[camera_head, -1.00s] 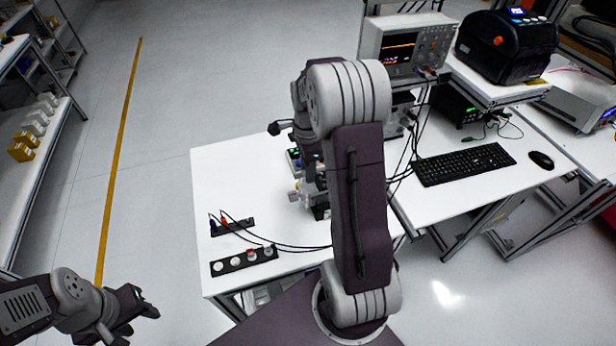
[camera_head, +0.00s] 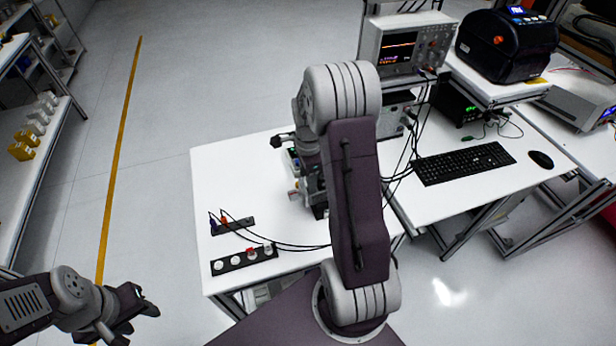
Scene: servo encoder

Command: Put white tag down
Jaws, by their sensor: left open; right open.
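A black strip (camera_head: 229,264) lies near the front left corner of the white table. It carries several small round tags: white tags (camera_head: 218,265) and one with red on it (camera_head: 251,250). I cannot tell which one is the task's white tag. My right gripper (camera_head: 312,172) is over the table beside a small device (camera_head: 318,207), mostly hidden behind my own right arm. Its jaws are open, but its fingertips and anything between them are not clear. My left gripper (camera_head: 139,312) is open and empty, out over the floor left of the table.
A second black strip (camera_head: 235,227) holds blue and orange plugs with black cables running right. An oscilloscope (camera_head: 408,45), a keyboard (camera_head: 464,163), a mouse (camera_head: 541,159) and a black printer (camera_head: 507,47) stand to the right. The table's back left area is clear.

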